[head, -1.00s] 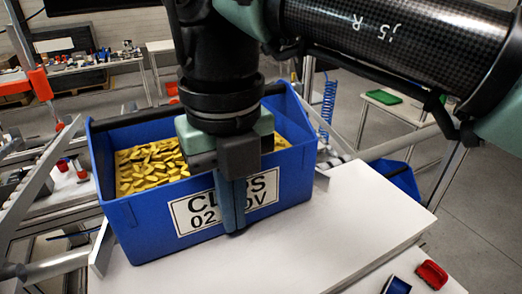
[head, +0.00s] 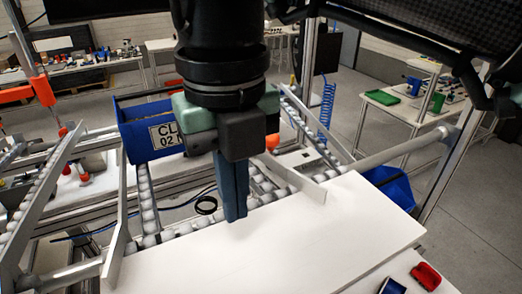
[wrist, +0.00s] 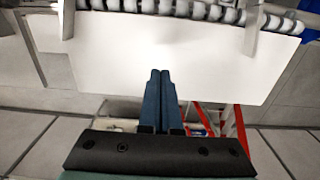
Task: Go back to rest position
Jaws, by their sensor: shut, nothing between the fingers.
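My gripper (head: 232,212) is in the middle of the head view, pointing down above the far edge of the white table. Its two blue fingers are shut together with nothing between them. In the wrist view the closed fingers (wrist: 160,85) show over the white table top, which is bare beneath them. The blue bin (head: 150,132) with a white label stands behind my gripper on the roller track, apart from the fingers. My gripper and arm hide part of the bin.
The white table top (head: 300,240) is mostly clear. Metal guides flank the roller track (head: 180,228). A blue bin (head: 392,190) sits below at right. A side table (head: 400,105) holds a green tray.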

